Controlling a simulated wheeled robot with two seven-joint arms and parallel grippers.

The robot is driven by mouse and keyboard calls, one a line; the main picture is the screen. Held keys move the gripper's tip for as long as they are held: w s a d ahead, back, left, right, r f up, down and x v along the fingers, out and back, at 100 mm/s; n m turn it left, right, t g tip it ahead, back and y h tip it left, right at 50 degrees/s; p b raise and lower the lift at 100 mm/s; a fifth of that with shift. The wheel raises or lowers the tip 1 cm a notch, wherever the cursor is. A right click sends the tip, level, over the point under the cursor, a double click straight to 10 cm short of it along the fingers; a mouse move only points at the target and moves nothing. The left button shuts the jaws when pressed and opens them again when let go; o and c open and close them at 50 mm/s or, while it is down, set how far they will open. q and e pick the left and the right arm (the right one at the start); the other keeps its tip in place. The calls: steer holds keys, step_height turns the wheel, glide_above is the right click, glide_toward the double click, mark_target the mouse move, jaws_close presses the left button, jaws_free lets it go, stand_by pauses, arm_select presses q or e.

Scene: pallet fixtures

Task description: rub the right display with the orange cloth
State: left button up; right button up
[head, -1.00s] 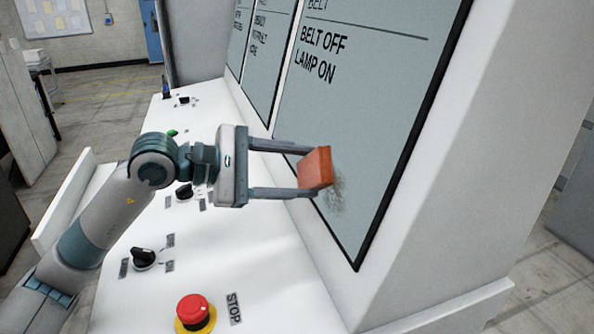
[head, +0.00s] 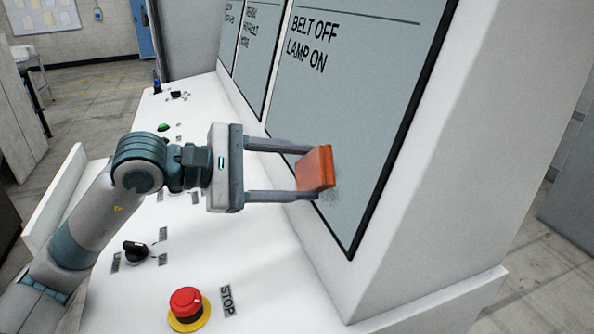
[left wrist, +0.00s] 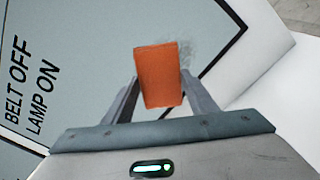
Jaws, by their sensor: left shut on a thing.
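The orange cloth (head: 315,169) is a folded block held between the fingertips of my left gripper (head: 303,170), which is shut on it. The cloth is at the lower part of the right display (head: 350,100), a grey screen reading "BELT OFF LAMP ON". It looks to be at or very near the glass; exact contact is hard to tell. A grey smudge (head: 328,198) shows on the display just below and beside the cloth. In the left wrist view the cloth (left wrist: 158,76) covers part of the display, and the smudge (left wrist: 198,62) shows at its upper right. My right gripper is out of view.
The white console desk (head: 250,265) below my arm carries a red STOP button (head: 186,304), a black knob (head: 136,251) and a green button (head: 164,127). More displays (head: 262,52) stand to the left. The white cabinet side (head: 450,150) is right of the display.

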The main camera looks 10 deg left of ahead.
mark_target(317, 187)
arm_select(q)
steer(key=shift+s+d+b, duration=0.3)
steer(key=shift+s+d, duration=0.7)
steer(key=shift+s, duration=0.75)
steer(key=shift+s+d, duration=0.1)
